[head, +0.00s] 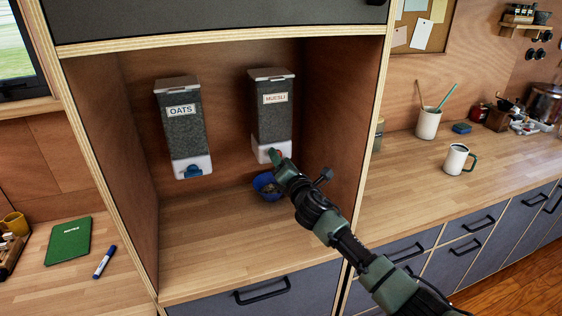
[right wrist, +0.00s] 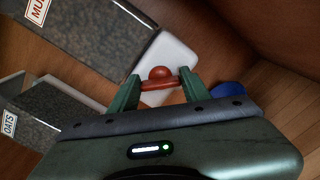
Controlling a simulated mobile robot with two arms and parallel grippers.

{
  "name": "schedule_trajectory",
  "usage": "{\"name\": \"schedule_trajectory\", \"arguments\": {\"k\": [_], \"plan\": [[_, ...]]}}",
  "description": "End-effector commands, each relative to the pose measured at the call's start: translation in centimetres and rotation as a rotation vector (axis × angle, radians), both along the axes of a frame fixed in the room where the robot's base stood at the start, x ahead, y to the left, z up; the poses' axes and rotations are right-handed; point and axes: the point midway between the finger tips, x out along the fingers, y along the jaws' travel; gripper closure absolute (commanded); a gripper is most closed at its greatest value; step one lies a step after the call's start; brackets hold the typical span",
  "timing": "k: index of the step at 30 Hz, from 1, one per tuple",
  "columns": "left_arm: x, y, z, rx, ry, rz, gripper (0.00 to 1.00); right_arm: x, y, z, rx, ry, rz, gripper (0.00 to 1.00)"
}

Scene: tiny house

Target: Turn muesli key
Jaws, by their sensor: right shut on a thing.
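The muesli dispenser (head: 271,110) hangs on the back wall of the wooden niche, with a white lower spout; its body also shows in the right wrist view (right wrist: 100,40). Its key (right wrist: 158,78) is red-brown, a round knob with a crossbar, on the white spout. My right gripper (head: 278,157) is at the spout, and in the right wrist view its two green fingers (right wrist: 158,84) are shut on the crossbar. A blue bowl (head: 267,186) stands on the counter below the spout, partly hidden by the gripper. My left gripper is not in view.
The oats dispenser (head: 182,125), with a blue key, hangs to the left. Niche side walls (head: 334,115) flank the arm. A mug (head: 456,159) and a cup with sticks (head: 428,122) stand on the right counter. A green book (head: 69,241) lies at the left.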

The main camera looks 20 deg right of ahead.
Motion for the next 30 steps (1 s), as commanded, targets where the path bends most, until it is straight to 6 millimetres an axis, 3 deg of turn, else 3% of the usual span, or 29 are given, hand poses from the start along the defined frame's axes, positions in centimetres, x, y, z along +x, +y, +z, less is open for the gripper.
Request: {"name": "schedule_trajectory", "arguments": {"k": [30], "plan": [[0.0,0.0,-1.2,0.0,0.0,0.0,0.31,-0.1,-0.1,-0.7,0.967,0.036,-0.001,0.93]]}}
